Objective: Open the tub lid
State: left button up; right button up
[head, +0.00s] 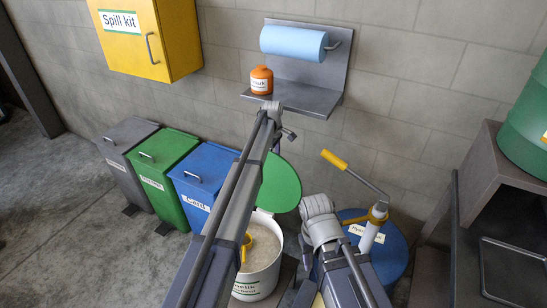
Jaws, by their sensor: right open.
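My right gripper (304,266) is open, beside the tub's right side and mostly hidden by my right arm. I cannot tell whether it touches the tub.
A blue drum (388,262) with a yellow-handled pump (372,232) stands right of the tub. Grey, green (163,172) and blue (204,172) bins stand left. A wall shelf (305,98) holds an orange bottle (261,79) and blue roll (293,43). Floor is clear at lower left.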

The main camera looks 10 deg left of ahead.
notch_tip(320, 180, up, 8)
jog(key=p, duration=0.6)
jog(key=shift+f+p, duration=0.2)
jog(key=shift+p, duration=0.2)
